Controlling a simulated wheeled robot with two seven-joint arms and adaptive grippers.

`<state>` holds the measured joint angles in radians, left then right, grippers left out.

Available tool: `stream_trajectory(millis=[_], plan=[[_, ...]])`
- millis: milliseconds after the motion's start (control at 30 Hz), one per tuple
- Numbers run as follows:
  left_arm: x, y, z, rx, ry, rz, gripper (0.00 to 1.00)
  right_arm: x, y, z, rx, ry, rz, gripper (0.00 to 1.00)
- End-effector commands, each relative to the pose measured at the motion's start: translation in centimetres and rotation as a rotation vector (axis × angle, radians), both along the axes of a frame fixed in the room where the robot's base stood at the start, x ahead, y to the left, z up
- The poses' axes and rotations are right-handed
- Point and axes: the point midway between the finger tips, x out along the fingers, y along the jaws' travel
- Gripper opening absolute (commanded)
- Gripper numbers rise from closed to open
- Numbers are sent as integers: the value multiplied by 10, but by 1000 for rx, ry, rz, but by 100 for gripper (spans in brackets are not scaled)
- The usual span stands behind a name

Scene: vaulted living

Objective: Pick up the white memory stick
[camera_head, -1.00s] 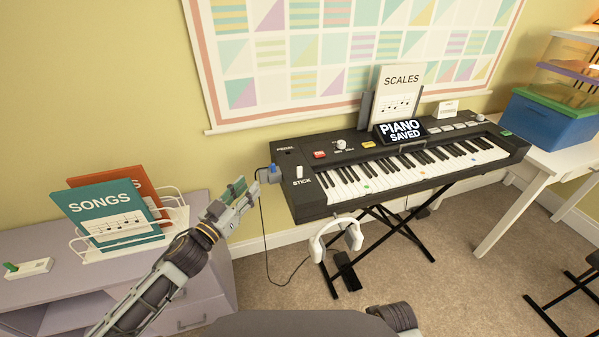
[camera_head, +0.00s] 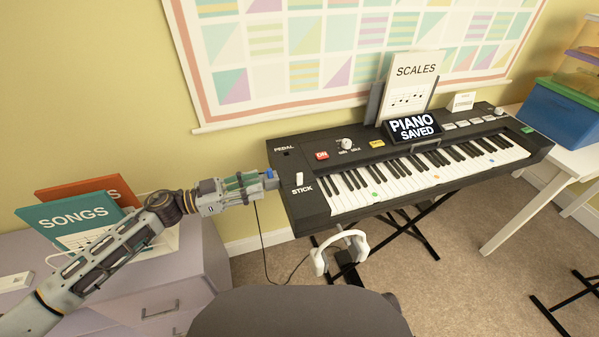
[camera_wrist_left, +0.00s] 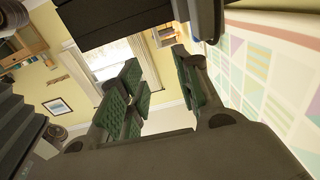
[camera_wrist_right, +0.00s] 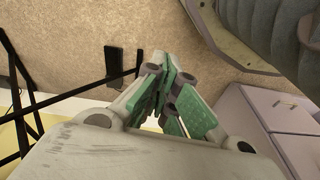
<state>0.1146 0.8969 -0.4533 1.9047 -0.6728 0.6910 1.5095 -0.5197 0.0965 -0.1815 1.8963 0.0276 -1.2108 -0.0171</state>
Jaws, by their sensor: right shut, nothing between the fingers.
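The white memory stick (camera_head: 299,177) stands up from the left end of the black keyboard piano (camera_head: 316,205), just above the "STICK" label. My left gripper (camera_head: 262,181) is to the left of the stick, at the piano's left end. Its fingers show apart with nothing between them in the left wrist view (camera_wrist_left: 162,68). A small blue thing (camera_head: 270,173) shows at its fingertips; I cannot tell whether they touch it. My right gripper (camera_wrist_right: 167,75) is shut and empty in the right wrist view, above the carpet.
A black screen (camera_head: 413,128) on the piano reads "PIANO SAVED", beside a "SCALES" book (camera_head: 412,80). White headphones (camera_head: 340,250) hang at the piano's front. A grey cabinet (camera_head: 180,285) with a "SONGS" book (camera_head: 70,218) stands left. A white table (camera_head: 560,160) stands right.

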Motion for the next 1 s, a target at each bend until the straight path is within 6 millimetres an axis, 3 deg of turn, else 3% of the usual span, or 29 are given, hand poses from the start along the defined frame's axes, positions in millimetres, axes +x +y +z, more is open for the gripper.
stream_trajectory(millis=[567,1000], plan=[[-3,1,-3,14,12,-28,33,-1,1,-3,0,3,0,0],[9,-34,-2,12,11,-28,33,-1,2,6,2,7,4,0]])
